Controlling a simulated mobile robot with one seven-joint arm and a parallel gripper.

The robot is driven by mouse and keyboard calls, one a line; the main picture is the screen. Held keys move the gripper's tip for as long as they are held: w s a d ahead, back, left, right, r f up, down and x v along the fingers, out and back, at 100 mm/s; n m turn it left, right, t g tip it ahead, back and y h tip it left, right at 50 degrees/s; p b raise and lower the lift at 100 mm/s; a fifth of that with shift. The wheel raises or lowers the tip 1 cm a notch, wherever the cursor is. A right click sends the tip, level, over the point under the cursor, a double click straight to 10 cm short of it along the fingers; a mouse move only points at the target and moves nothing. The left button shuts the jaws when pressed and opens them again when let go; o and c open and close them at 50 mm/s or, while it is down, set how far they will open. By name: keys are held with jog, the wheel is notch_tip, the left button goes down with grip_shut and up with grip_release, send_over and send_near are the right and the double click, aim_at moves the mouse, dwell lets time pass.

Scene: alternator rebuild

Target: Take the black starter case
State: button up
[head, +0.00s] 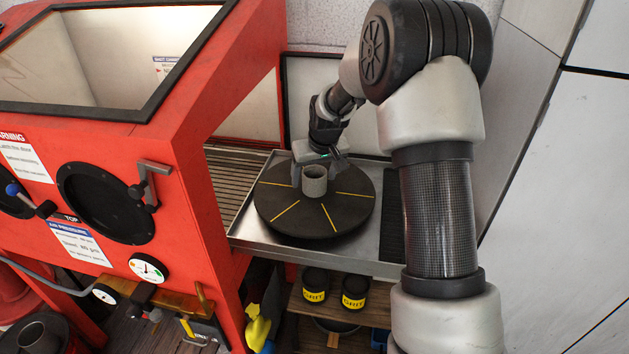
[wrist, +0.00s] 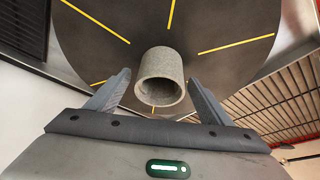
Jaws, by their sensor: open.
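A short, hollow grey cylinder with a speckled surface (head: 314,187) stands upright on the dark turntable (head: 275,205). It looks grey rather than black, and I see no plainly black case on the turntable. In the wrist view its open end (wrist: 161,92) faces the camera. My gripper (head: 315,172) is above the turntable, at the top of the cylinder. Its jaws are open, and in the wrist view the fingertips (wrist: 160,78) lie on either side of the cylinder with gaps. I see no contact. How deep the cylinder sits between the fingers I cannot tell.
The turntable, with yellow lines, sits in a metal tray (head: 375,268) beside the red blast cabinet (head: 215,110). Two dark GRIT tubs (head: 316,280) stand on a shelf below. A slatted grate (head: 232,175) lies left of the turntable. A pale wall (head: 580,180) is at right.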

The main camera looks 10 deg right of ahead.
jog(key=shift+c, duration=0.4)
jog(key=c, duration=1.5)
jog(key=shift+r, duration=0.15)
jog(key=shift+c, duration=0.8)
